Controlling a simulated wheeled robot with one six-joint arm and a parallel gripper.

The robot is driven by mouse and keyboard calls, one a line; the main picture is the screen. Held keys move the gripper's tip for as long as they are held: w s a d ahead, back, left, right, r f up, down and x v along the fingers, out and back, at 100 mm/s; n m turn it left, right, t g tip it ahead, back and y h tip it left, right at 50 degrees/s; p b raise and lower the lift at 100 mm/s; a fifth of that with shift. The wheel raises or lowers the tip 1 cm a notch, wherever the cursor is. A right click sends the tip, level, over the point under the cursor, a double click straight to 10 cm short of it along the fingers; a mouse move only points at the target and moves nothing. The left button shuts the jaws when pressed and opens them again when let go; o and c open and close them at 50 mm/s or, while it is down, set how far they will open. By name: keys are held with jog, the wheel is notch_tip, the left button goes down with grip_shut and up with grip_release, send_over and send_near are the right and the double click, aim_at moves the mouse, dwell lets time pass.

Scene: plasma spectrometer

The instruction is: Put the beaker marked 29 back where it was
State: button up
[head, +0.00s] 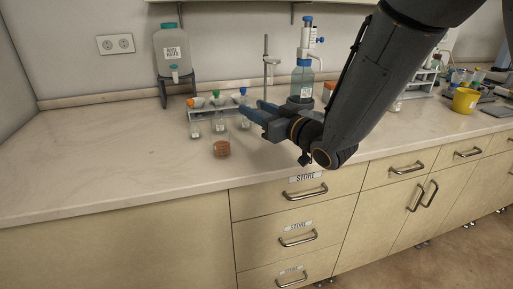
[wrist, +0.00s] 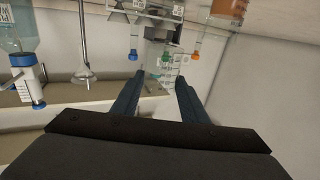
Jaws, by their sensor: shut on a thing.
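My gripper (head: 257,111) reaches left over the counter, beside a low rack (head: 206,114) with orange, green and blue tops. In the wrist view my gripper (wrist: 166,80) has its fingers around a clear glass beaker (wrist: 164,75), with a gap showing between the tips. I cannot read a 29 on it; the glass is small and pale. Small clear vessels stand along the front of the rack in the head view, one at the left (head: 195,130) and one in the middle (head: 219,126). The rack's right end is partly hidden by my fingers.
A large clear container (head: 172,50) on a stand is behind left. A blue-capped dispenser bottle (head: 304,70) and a metal stand (head: 267,62) rise behind my gripper. The counter's left side (head: 90,155) is clear.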

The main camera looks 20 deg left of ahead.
jog(key=shift+f, duration=4.25)
jog(key=shift+f, duration=0.15)
jog(key=o, duration=1.2)
jog(key=shift+c, duration=0.2)
jog(key=shift+s+d, duration=0.1)
jog(key=shift+d, duration=0.1)
jog(key=b+v, duration=0.1)
jog(key=v, duration=1)
jog(key=shift+s+d, duration=0.2)
jog(key=shift+d, duration=0.05)
